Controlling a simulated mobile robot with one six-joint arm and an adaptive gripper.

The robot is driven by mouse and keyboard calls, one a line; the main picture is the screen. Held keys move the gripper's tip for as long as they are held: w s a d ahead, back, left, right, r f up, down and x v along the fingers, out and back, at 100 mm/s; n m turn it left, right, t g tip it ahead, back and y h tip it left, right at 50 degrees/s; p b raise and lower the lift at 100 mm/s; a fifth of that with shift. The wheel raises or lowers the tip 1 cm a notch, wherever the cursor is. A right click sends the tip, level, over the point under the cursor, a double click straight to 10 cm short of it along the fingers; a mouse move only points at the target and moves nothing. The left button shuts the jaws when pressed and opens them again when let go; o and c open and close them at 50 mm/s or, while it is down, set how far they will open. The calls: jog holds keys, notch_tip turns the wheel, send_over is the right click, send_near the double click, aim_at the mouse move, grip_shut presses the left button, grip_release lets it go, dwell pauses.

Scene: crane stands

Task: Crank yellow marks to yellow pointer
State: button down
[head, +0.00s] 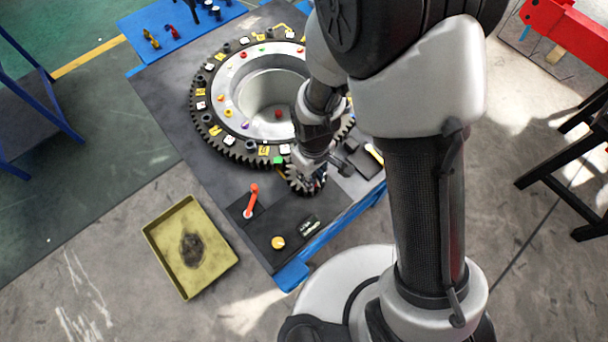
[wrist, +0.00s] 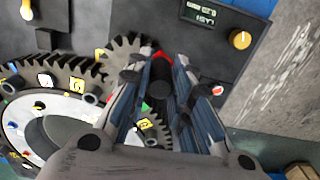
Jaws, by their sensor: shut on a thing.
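A large dark toothed ring (head: 240,152) lies on the grey stand, with yellow and white tags and coloured dots around it. One yellow tag (head: 264,150) is near its front edge. A small pinion gear (wrist: 122,55) meshes with the ring. My gripper (head: 312,180) is low over the pinion. In the wrist view, it is shut on a dark upright crank handle (wrist: 160,88), with a bit of red showing just beyond. The fingers hide most of the crank. I cannot tell for sure which piece is the yellow pointer; a yellow-and-white bar (head: 374,153) shows at right.
A red-orange lever (head: 251,201), a yellow knob (head: 278,242) and a small display (head: 310,226) are on the stand's front. A yellow tray (head: 190,247) lies on the floor at left. A red beam (head: 565,30) is at upper right.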

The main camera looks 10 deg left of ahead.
jog(key=shift+w+d, duration=0.15)
jog(key=shift+d, duration=0.3)
jog(key=c, duration=1.4)
grip_release()
notch_tip(320, 180, up, 12)
